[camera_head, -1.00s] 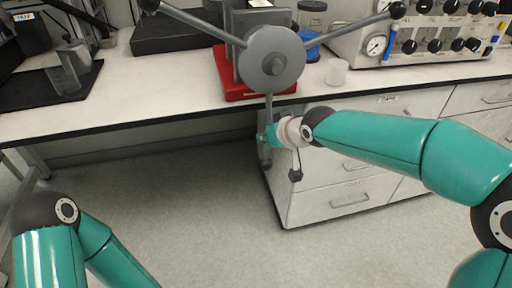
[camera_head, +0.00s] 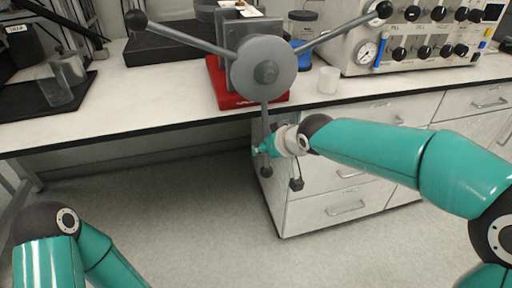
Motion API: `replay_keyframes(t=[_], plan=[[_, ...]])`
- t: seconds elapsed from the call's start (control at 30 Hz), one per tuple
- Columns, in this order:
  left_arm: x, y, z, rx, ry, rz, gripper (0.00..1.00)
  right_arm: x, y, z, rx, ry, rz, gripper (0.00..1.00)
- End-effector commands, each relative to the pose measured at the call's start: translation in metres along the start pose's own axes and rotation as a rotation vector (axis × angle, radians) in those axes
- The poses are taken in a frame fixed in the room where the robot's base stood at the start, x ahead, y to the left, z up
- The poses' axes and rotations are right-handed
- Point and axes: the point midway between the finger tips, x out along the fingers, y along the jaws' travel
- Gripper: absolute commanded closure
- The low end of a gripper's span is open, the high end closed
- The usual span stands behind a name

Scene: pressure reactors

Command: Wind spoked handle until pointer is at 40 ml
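The grey spoked handle (camera_head: 264,68) faces me at the front of the bench, with a round hub and three ball-tipped spokes. One spoke points up left, one up right and one almost straight down past the bench edge. My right gripper (camera_head: 262,150) is at the lower spoke, just above its dark ball. Whether its fingers are closed around the spoke is too small to tell. My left arm shows at the lower left, but its gripper is out of view. No pointer or ml scale can be read; the hub hides part of the device behind it.
The handle's device stands on a red base (camera_head: 220,88). A small white beaker (camera_head: 328,80) and a blue-based jar (camera_head: 302,28) stand to its right. A control panel (camera_head: 410,40) with dials is farther right. Drawers (camera_head: 345,208) sit behind my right gripper.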

Motion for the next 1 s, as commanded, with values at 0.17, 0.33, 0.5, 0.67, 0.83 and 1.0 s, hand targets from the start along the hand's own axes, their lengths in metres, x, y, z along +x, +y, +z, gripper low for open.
replay_keyframes(t=[0.17,0.33,0.5,0.67,0.83,1.0], plan=[[0.000,0.000,0.000,0.000,0.000,0.000,0.59,0.001,-0.001,-0.001,-0.002,0.002,-0.002,0.59],[-0.001,0.000,0.000,0.000,0.001,0.000,0.59,-0.004,-0.002,-0.003,-0.003,0.005,-0.003,0.59],[-0.001,0.000,0.000,0.000,0.001,0.000,0.59,-0.025,-0.003,-0.002,-0.002,0.006,-0.004,0.59],[-0.001,0.000,0.000,0.000,0.000,0.000,0.59,-0.057,-0.003,-0.002,-0.003,0.008,-0.003,0.59],[0.000,0.000,0.000,0.000,0.000,0.000,0.59,-0.090,-0.002,0.000,-0.002,0.005,-0.002,0.59],[0.000,0.000,0.000,0.000,0.000,0.000,0.59,-0.112,-0.003,0.002,-0.002,0.003,-0.003,0.59]])
